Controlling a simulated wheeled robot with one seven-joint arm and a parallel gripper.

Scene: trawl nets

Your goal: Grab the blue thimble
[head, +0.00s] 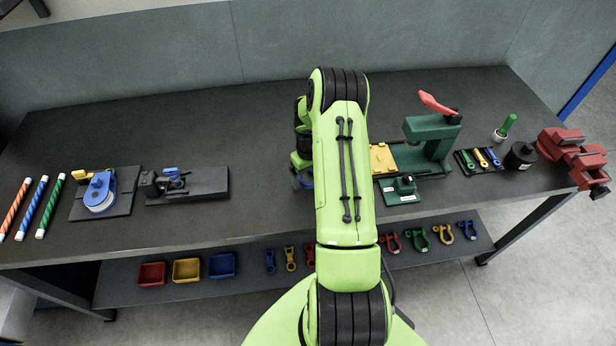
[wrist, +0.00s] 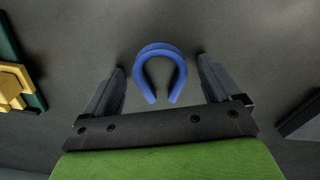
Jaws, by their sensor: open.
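The blue thimble (wrist: 158,50) is a horseshoe-shaped loop on the dark bench top in the wrist view. Its rounded end points away from my gripper and its two legs point towards it. My gripper (wrist: 161,66) is open, with one finger on each side of the thimble and a gap on both sides. The thimble's curve reaches slightly beyond the fingertips. I cannot tell the exact height of the fingers above the bench. In the head view my arm hides most of this spot; only a small bluish patch (head: 302,182) shows beside it.
A green press (head: 432,135) with a yellow plate (head: 383,158) stands right of my arm on the bench (head: 250,125). A dark plate with a small vise (head: 205,183) lies to the left. Shackles and coloured bins (head: 187,269) sit on the lower shelf.

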